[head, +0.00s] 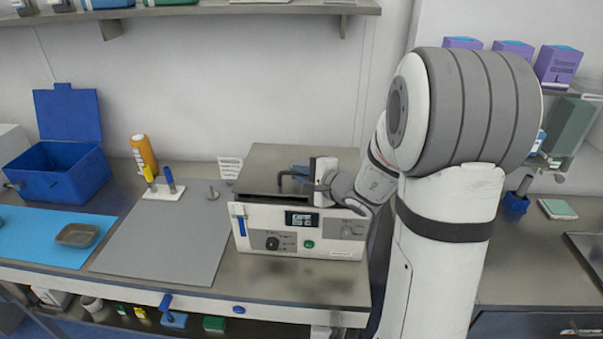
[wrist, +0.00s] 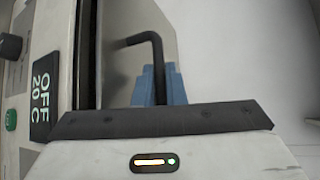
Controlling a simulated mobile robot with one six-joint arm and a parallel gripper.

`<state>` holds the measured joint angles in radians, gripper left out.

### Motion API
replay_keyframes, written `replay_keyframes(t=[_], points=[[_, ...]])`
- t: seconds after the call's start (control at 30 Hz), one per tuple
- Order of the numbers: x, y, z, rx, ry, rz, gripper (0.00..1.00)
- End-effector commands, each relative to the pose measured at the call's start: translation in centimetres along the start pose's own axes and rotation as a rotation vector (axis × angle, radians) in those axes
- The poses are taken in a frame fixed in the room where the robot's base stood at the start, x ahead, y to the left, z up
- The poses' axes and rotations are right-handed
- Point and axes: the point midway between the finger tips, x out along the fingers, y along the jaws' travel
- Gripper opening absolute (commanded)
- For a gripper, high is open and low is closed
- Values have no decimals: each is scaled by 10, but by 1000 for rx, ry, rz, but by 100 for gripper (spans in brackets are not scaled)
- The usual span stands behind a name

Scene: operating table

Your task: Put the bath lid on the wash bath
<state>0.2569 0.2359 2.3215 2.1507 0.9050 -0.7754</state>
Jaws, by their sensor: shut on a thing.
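The wash bath (head: 296,232) is a white box on the bench with a small display, knobs and a green button. Its display (wrist: 41,97) reads OFF 20 C in the wrist view. The bath lid (head: 290,155) is a flat steel plate over the bath, with a bent black handle (head: 284,178). The lid (wrist: 125,65) also shows in the wrist view. My gripper (wrist: 158,85) has its blue fingers shut on the handle. A dark gap shows between the lid and the bath's front edge. I cannot tell whether the lid touches the rim.
A grey mat (head: 165,235) lies left of the bath. A wall stands close behind.

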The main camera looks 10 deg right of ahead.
Motion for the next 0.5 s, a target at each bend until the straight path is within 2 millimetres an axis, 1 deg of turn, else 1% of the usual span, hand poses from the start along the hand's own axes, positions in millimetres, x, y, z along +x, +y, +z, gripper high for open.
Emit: replay_keyframes(t=[0.5], points=[[1,3,-2,-2,0,-3,0]])
